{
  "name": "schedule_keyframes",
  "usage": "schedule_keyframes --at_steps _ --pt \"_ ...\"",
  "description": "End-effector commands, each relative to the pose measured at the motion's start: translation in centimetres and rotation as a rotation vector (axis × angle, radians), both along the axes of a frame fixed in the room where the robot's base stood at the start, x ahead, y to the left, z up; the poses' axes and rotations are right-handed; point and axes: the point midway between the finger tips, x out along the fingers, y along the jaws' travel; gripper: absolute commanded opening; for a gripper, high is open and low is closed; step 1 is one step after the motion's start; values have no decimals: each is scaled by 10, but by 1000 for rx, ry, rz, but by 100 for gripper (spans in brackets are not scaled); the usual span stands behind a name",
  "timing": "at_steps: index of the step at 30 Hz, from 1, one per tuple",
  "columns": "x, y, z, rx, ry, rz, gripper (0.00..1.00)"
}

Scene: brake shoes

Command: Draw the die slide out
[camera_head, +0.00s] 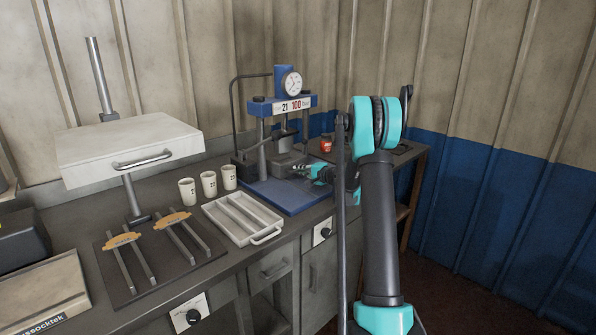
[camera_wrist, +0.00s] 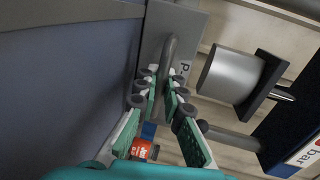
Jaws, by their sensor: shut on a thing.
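The blue press (camera_head: 289,106) stands at the back of the bench, with a dial gauge and a "21 100 bar" sign. The die slide (camera_head: 284,164) is a grey block low in the press, partly hidden by my gripper (camera_head: 301,168). In the wrist view the slide shows as a grey plate (camera_wrist: 203,25) with a bent metal handle (camera_wrist: 168,52). My gripper (camera_wrist: 163,88) is shut on this handle, its green-padded fingers on either side of it. The press ram (camera_wrist: 226,74) shows as a metal cylinder beside the plate.
A blue base plate (camera_head: 289,199) lies in front of the press. Left of it are a white tray (camera_head: 240,234), several numbered cups (camera_head: 208,184) and a rack with brake shoes (camera_head: 172,221). A red jar (camera_head: 325,146) stands behind my gripper.

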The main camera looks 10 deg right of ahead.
Motion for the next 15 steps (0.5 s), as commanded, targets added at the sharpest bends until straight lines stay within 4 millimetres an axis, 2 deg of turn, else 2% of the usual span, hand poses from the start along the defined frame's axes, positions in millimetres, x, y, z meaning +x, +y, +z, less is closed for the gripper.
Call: schedule_keyframes --at_steps 5,15 --pt "-24 -19 0 -2 1 -3 0" --pt "-86 -64 -1 -3 1 -4 0"
